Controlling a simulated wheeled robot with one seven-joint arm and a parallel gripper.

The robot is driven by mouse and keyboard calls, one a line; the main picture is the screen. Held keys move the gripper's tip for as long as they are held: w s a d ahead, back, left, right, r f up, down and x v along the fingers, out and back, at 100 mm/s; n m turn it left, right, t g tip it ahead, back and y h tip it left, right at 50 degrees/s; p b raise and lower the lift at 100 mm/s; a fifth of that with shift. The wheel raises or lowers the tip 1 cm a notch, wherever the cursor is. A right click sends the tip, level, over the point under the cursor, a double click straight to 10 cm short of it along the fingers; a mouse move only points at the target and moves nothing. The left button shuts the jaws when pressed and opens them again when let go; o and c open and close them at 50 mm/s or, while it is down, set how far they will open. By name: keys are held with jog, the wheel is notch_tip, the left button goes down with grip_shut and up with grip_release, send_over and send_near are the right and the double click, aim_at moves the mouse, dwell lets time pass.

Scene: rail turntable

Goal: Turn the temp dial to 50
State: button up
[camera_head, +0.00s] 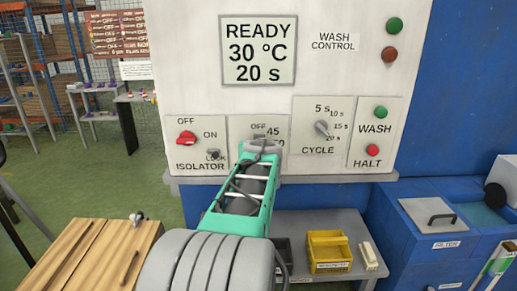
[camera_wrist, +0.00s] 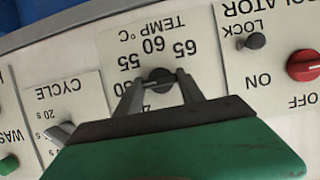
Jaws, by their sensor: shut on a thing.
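The temp dial (camera_wrist: 160,76) is a small dark grey knob on a white plate marked TEMP °C, seen upside down in the wrist view. The numbers 55, 60 and 65 are readable around it; other marks are partly covered. My gripper (camera_wrist: 163,84) is shut on the dial, one finger on each side. In the head view my gripper (camera_head: 262,146) covers most of the plate, leaving OFF and 45 showing. Which number the dial points at cannot be told. The display (camera_head: 259,50) reads READY, 30 °C, 20 s.
Left of the temp plate is the red isolator knob (camera_head: 186,138) with a small lock knob (camera_head: 213,155). Right of it are the cycle knob (camera_head: 322,128), the green wash button (camera_head: 380,112) and the red halt button (camera_head: 373,150). A yellow bin (camera_head: 328,252) stands on the shelf below.

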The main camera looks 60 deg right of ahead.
jog(key=o, duration=1.4)
jog(key=shift+c, duration=0.2)
jog(key=b+v, duration=0.1)
jog(key=v, duration=0.6)
jog(key=shift+s+a+r, duration=0.2)
jog(key=shift+a, duration=0.1)
